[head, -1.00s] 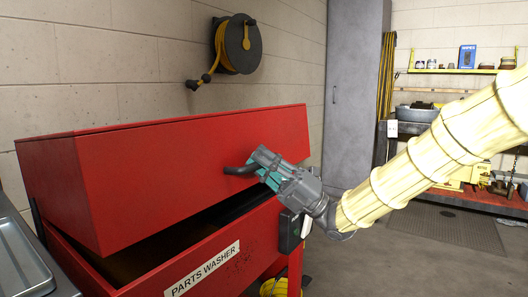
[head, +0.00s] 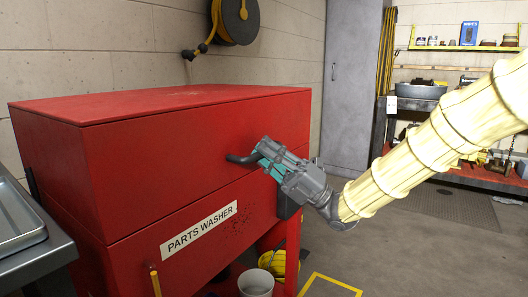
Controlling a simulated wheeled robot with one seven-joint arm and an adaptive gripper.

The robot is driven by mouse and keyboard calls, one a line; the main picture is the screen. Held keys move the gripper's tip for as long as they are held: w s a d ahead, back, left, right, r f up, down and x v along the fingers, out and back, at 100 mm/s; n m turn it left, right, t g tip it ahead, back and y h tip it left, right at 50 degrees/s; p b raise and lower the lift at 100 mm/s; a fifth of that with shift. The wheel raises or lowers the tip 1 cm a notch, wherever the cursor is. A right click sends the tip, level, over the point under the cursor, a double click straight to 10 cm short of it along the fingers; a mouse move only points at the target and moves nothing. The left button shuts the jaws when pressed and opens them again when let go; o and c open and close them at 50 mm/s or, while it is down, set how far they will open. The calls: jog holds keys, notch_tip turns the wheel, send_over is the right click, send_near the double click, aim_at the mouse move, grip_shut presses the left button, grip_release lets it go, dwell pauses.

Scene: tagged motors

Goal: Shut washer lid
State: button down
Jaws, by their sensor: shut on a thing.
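The red parts washer (head: 205,231) stands at the left, with a white "PARTS WASHER" label on its front. Its red lid (head: 150,165) lies down on the body, and only a thin seam shows between them. A dark bar handle (head: 243,159) sticks out from the lid's front near the right end. My gripper (head: 264,157), grey with teal pads, is shut on the lid handle at its right part. The fingertips partly hide the handle. The washer's inside is hidden.
A metal bench with a tray (head: 15,225) stands close at the left. A bucket (head: 256,283) and a yellow coiled item sit below the washer. A hose reel (head: 236,20) hangs on the wall behind. A grey cabinet (head: 352,90) stands beyond.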

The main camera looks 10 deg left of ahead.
jog(key=shift+f, duration=0.55)
jog(key=c, duration=1.5)
grip_release()
jog(key=shift+w+a+f, duration=0.1)
jog(key=shift+o, duration=0.2)
jog(key=shift+r, duration=0.2)
jog(key=v, duration=1.2)
